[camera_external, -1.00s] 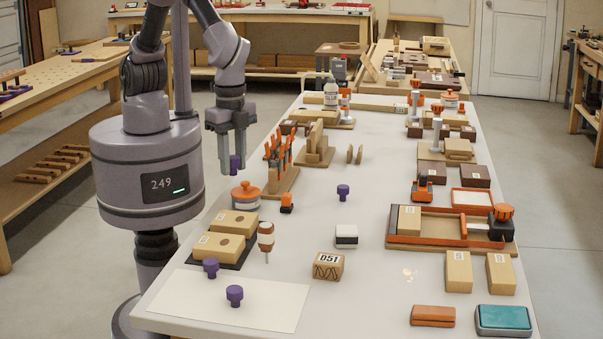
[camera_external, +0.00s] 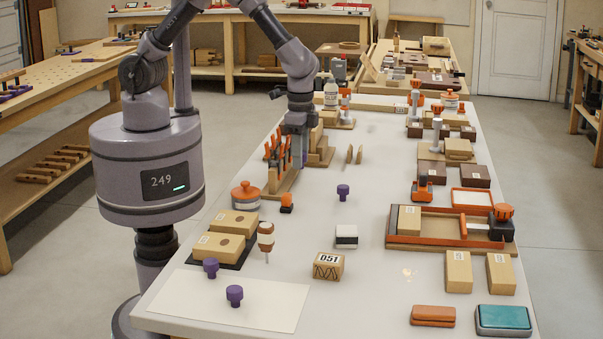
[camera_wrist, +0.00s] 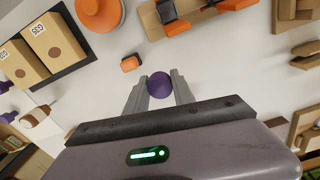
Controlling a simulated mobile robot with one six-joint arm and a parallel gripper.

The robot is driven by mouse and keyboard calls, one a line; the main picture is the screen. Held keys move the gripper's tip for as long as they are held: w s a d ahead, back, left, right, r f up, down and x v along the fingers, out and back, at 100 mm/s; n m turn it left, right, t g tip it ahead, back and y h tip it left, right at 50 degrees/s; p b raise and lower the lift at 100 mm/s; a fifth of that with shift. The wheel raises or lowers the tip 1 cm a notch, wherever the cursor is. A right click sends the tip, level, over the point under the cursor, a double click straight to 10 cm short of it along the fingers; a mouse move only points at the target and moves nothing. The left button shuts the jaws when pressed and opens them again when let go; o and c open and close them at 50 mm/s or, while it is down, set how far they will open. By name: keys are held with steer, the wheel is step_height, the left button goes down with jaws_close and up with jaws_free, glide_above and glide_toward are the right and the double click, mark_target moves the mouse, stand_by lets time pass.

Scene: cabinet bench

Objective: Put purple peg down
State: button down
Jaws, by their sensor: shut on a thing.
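My gripper (camera_external: 297,158) is over the bench beside the rack of orange-handled tools in the external view. In the wrist view, its two fingers (camera_wrist: 158,82) are closed around a purple peg (camera_wrist: 160,88), with the round end showing. In the external view the held peg is mostly hidden by the fingers. Another purple peg (camera_external: 343,190) stands on the bare bench to the right. Two more purple pegs, one on the white sheet (camera_external: 235,295) and one at its upper edge (camera_external: 211,267), stand near the front.
The orange-handled tool rack (camera_external: 280,160) is close to my gripper. An orange-lidded jar (camera_external: 246,194) and a small orange block (camera_external: 287,202) stand nearer the front. Labelled wooden blocks (camera_external: 232,222) lie on a dark tray. The bench middle has free room.

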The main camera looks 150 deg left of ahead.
steer(key=s+a+f+n, duration=0.1)
steer(key=s+a, duration=0.3)
steer(key=s+a+f+n, duration=0.1)
steer(key=s+a+f, duration=0.1)
steer(key=s+a, duration=0.2)
steer(key=s+a+f+n, duration=0.1)
steer(key=s+a+n, duration=0.1)
steer(key=s+a, duration=0.2)
steer(key=shift+s+f, duration=0.25)
steer(key=shift+s, duration=0.5)
steer(key=b, duration=0.3)
glide_above(361, 175)
steer(key=shift+d+f, duration=0.15)
steer(key=shift+f, duration=0.9)
step_height(361, 175, down, 3)
steer(key=shift+f+b, duration=0.15)
steer(key=shift+b, duration=0.85)
steer(key=c, duration=1.1)
jaws_free()
